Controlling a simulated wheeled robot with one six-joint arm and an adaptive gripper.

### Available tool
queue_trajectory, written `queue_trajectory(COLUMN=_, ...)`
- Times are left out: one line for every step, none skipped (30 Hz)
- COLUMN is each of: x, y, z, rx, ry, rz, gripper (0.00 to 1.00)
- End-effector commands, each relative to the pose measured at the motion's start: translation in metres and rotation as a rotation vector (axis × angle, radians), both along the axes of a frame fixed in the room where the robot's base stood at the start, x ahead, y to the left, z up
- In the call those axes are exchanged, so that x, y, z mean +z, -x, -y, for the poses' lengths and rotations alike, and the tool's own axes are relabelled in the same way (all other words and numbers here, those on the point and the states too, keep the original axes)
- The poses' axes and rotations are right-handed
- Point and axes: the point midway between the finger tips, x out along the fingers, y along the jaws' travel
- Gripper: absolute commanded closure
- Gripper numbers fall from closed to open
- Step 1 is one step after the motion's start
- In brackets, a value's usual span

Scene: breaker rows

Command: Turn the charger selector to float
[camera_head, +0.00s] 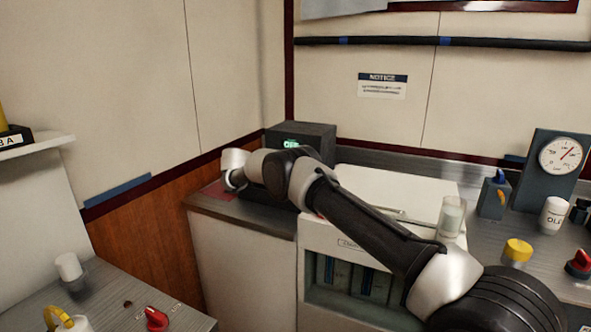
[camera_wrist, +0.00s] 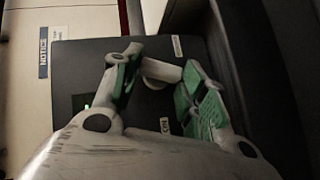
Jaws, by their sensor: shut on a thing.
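The charger is a dark box (camera_head: 318,132) with a lit green display (camera_head: 291,143) on the counter in the back corner. In the wrist view its dark front panel (camera_wrist: 80,62) fills the middle, turned sideways. A pale selector knob (camera_wrist: 160,71) stands out from the panel, with one small label (camera_wrist: 177,47) above it and another (camera_wrist: 164,125) below it. My gripper (camera_wrist: 162,62) is shut on the knob, one green-padded finger on each side. The pads partly cover the knob, and I cannot read its setting. In the head view my arm hides the knob and the fingers.
A white appliance (camera_head: 380,200) stands under my forearm, with a clear glass (camera_head: 451,216) on its top. A notice (camera_head: 383,86) hangs on the back wall.

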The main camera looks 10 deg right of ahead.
Motion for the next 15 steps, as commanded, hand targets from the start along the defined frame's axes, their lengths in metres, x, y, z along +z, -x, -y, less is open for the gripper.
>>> queue_trajectory(x=0.0008, y=-0.0008, z=-0.0011, rx=0.004, ry=0.000, rz=0.002, gripper=0.81)
queue_trajectory(x=0.0008, y=-0.0008, z=-0.0011, rx=0.005, ry=-0.001, rz=0.002, gripper=0.81)
queue_trajectory(x=0.0008, y=-0.0008, z=-0.0011, rx=0.005, ry=-0.001, rz=0.002, gripper=0.81)
queue_trajectory(x=0.0007, y=-0.0008, z=-0.0011, rx=0.005, ry=-0.001, rz=0.002, gripper=0.81)
queue_trajectory(x=0.0007, y=-0.0009, z=-0.0011, rx=0.005, ry=-0.001, rz=0.002, gripper=0.81)
queue_trajectory(x=0.0007, y=-0.0009, z=-0.0012, rx=0.005, ry=-0.001, rz=0.003, gripper=0.55)
queue_trajectory(x=0.0008, y=-0.0009, z=-0.0012, rx=0.005, ry=-0.001, rz=0.003, gripper=0.50)
queue_trajectory(x=0.0008, y=-0.0009, z=-0.0012, rx=0.005, ry=-0.001, rz=0.003, gripper=0.45)
queue_trajectory(x=0.0006, y=-0.0007, z=-0.0011, rx=0.004, ry=-0.001, rz=0.003, gripper=0.37)
queue_trajectory(x=0.0006, y=-0.0007, z=-0.0010, rx=0.004, ry=-0.001, rz=0.002, gripper=0.36)
queue_trajectory(x=0.0006, y=-0.0007, z=-0.0009, rx=0.004, ry=-0.001, rz=0.002, gripper=0.36)
queue_trajectory(x=0.0005, y=-0.0006, z=-0.0008, rx=0.003, ry=-0.001, rz=0.002, gripper=0.36)
queue_trajectory(x=0.0005, y=-0.0006, z=-0.0007, rx=0.003, ry=-0.001, rz=0.002, gripper=0.36)
queue_trajectory(x=0.0003, y=-0.0006, z=-0.0006, rx=0.003, ry=-0.001, rz=0.002, gripper=0.36)
queue_trajectory(x=0.0003, y=-0.0005, z=-0.0005, rx=0.003, ry=-0.001, rz=0.002, gripper=0.36)
